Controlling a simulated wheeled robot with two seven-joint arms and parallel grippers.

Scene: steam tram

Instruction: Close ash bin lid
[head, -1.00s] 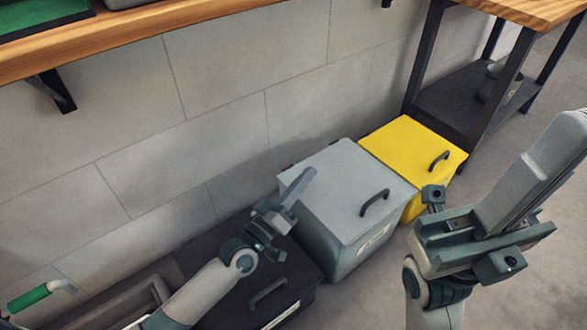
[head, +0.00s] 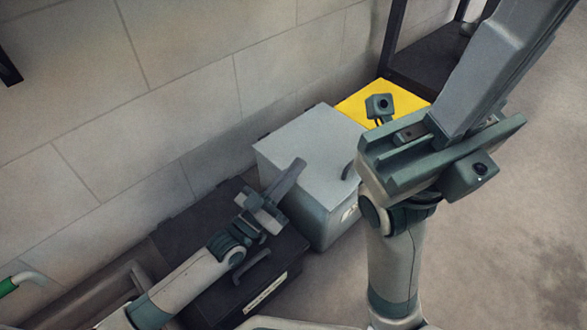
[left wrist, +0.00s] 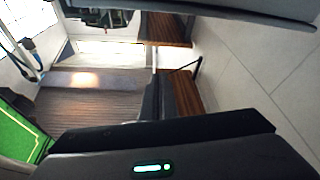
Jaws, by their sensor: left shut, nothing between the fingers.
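Three lidded bins stand in a row by the wall in the head view: a black bin (head: 215,292), a grey bin (head: 305,150) and a yellow bin (head: 362,101). All three lids look down. Their labels are too small to read, so I cannot tell which is the ash bin. My left gripper (head: 299,164) is shut and empty, over the far right part of the black lid, in front of the grey bin's side; contact is unclear. My right gripper (head: 530,15) is large at right, hiding part of the grey and yellow bins; its fingertips are cut off or unclear.
A dark shelf stand (head: 432,62) is behind the yellow bin. A green-handled tool (head: 8,287) lies at the left edge. The floor (head: 500,240) at right is clear. The left wrist view shows a green surface (left wrist: 22,143) and a pale wall (left wrist: 270,80).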

